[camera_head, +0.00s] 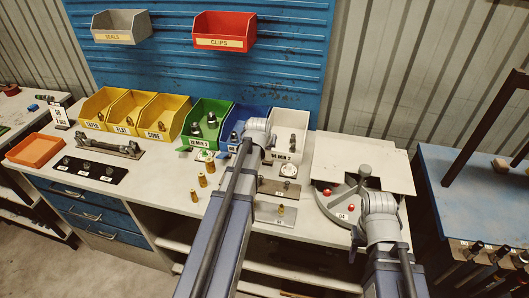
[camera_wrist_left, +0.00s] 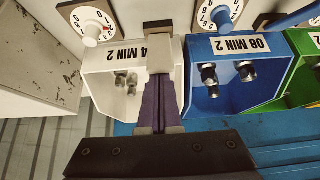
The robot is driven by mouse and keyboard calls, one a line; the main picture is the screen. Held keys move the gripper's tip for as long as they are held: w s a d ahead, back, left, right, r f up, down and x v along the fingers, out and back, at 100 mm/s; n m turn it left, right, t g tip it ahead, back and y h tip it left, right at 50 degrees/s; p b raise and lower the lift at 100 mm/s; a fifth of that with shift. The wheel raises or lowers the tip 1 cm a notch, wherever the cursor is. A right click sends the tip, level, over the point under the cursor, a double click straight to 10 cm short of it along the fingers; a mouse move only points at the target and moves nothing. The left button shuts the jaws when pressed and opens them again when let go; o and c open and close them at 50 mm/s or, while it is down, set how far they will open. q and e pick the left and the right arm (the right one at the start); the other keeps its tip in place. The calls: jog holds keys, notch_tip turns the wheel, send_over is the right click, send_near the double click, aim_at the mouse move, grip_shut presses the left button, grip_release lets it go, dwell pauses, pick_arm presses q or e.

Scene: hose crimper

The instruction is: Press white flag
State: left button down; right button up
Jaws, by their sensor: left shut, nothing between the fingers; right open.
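The white bin (camera_head: 290,125) labelled "04 MIN 2" holds a few fittings and also shows in the left wrist view (camera_wrist_left: 100,75).
The blue bin (camera_wrist_left: 232,75) with its own blue-knobbed dial (camera_wrist_left: 222,18) adjoins the white bin. Green (camera_head: 207,115) and yellow bins (camera_head: 165,110) stand further left. A round grey fixture (camera_head: 338,200) with red knobs is at the right. Brass fittings (camera_head: 202,180) stand on the worktop.

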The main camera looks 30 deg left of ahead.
aim_at(268, 156)
pick_arm(q)
jog(key=shift+s+f, duration=0.1)
jog(key=shift+s, duration=0.1)
jog(key=shift+s+d+f+t+b, duration=0.1)
jog(key=shift+s+d+t+b, duration=0.1)
jog(key=shift+s+t+b, duration=0.45)
jog(key=shift+s+d+f+b, duration=0.15)
jog(key=shift+s+f+b, duration=0.3)
jog(key=shift+s, duration=0.15)
jog(key=shift+s+d+f+b, duration=0.15)
jog(key=shift+s+f+b, duration=0.25)
jog(key=shift+s, duration=0.2)
jog(key=shift+r, duration=0.15)
jog(key=shift+w, duration=0.2)
jog(key=shift+w+a, duration=0.2)
jog(key=shift+w, duration=0.5)
